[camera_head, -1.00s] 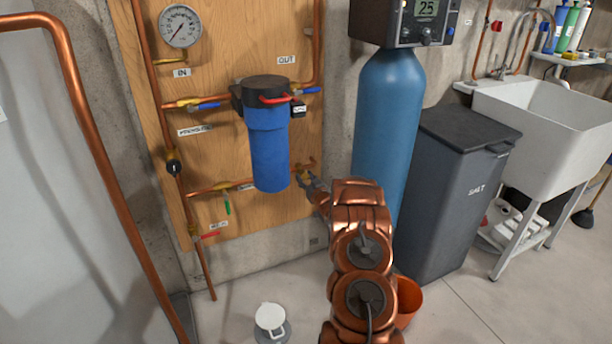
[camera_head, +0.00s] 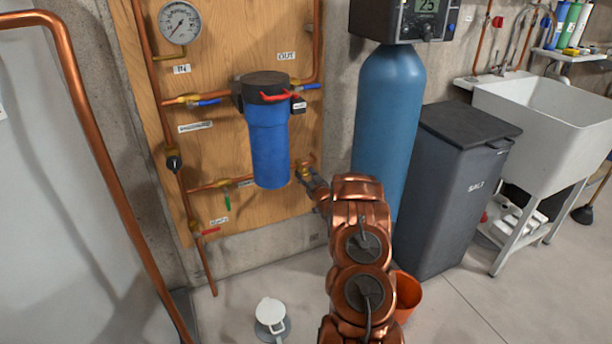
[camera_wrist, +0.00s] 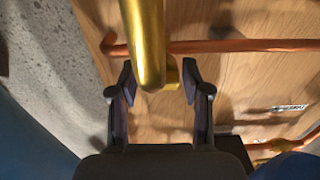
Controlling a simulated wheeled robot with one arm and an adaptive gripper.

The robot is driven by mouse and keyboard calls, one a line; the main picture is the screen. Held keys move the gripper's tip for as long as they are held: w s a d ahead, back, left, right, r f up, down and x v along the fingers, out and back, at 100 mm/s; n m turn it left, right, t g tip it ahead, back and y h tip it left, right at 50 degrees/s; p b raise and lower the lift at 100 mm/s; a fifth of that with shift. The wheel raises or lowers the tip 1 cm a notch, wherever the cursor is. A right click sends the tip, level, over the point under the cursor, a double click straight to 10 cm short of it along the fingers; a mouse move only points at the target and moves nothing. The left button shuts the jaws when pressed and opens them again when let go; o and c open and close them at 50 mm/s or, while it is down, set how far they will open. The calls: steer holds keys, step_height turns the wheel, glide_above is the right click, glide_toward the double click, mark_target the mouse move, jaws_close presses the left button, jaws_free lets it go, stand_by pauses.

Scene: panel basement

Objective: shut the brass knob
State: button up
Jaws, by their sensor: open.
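The brass knob shows in the wrist view as a long, smooth golden piece (camera_wrist: 146,45) close to the camera, in front of the wooden panel. In the head view the brass fitting (camera_head: 304,166) sits at the right end of the lower copper pipe, right of the blue filter housing. My gripper (camera_wrist: 160,80) is open, with one dark finger on each side of the brass piece. I see gaps beside it, and cannot tell whether either finger touches it. In the head view my gripper (camera_head: 313,184) is small and partly hidden by my arm, close to the fitting.
The blue filter housing (camera_head: 268,145) hangs just left of my gripper. The blue tank (camera_head: 388,120) and grey salt bin (camera_head: 455,190) stand right of my arm. An orange bucket (camera_head: 408,297) is on the floor behind it. Open floor lies at front left, around a white-lidded container (camera_head: 270,313).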

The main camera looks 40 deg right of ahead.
steer(key=shift+s, duration=0.1)
steer(key=v, duration=1.2)
steer(key=shift+a, duration=0.1)
stand_by(0.5)
